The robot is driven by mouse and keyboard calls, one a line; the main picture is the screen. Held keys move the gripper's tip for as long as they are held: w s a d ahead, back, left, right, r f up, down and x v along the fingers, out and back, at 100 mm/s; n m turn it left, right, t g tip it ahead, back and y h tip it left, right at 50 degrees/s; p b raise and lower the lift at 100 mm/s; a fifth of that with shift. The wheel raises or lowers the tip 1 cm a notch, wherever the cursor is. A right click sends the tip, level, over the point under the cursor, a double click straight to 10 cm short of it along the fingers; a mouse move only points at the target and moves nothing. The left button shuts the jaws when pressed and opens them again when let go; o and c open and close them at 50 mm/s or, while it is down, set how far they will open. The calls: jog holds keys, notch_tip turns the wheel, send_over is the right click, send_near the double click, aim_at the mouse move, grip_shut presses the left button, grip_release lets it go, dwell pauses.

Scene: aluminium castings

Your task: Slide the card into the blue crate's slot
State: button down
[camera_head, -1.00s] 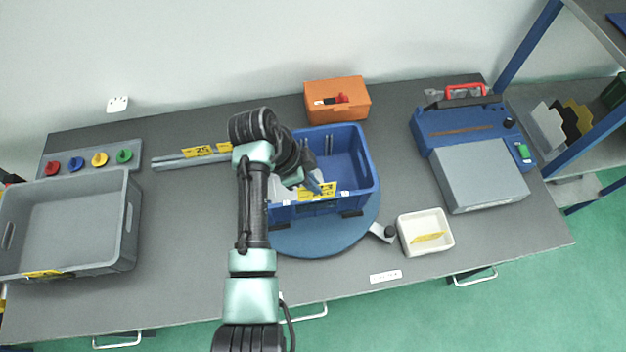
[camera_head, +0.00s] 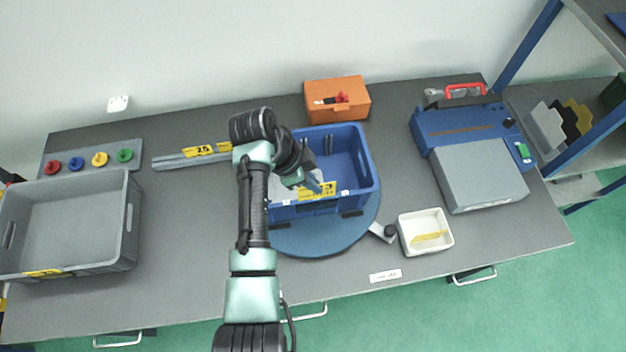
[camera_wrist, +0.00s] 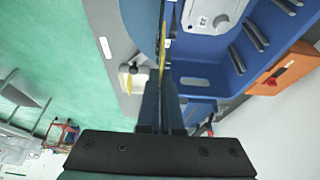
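The blue crate (camera_head: 362,170) stands on a round blue turntable (camera_head: 310,240) in the middle of the bench. A yellow card (camera_head: 322,190) with dark print is upright against the outside of its front wall. My gripper (camera_head: 316,181) reaches down over that wall, its fingertips at the card's top edge. In the wrist view the fingers (camera_wrist: 163,82) are close together on the card (camera_wrist: 162,55), which shows nearly edge-on beside the crate wall (camera_wrist: 203,50). The slot is hidden behind the card and fingers; how deep the card sits cannot be told.
A grey casting (camera_wrist: 215,14) lies in the crate. A grey crate (camera_head: 70,225) is at left, a white tray (camera_head: 425,233) at right, an orange box (camera_head: 337,98) behind. A lever (camera_head: 383,232) sticks out from the turntable. Bench front is clear.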

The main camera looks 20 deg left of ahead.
aim_at(317, 198)
jog(key=shift+f+b, duration=2.25)
jog(key=shift+f, duration=0.6)
jog(key=c, duration=1)
grip_release()
jog(key=shift+r, duration=0.1)
jog(key=v, duration=1.3)
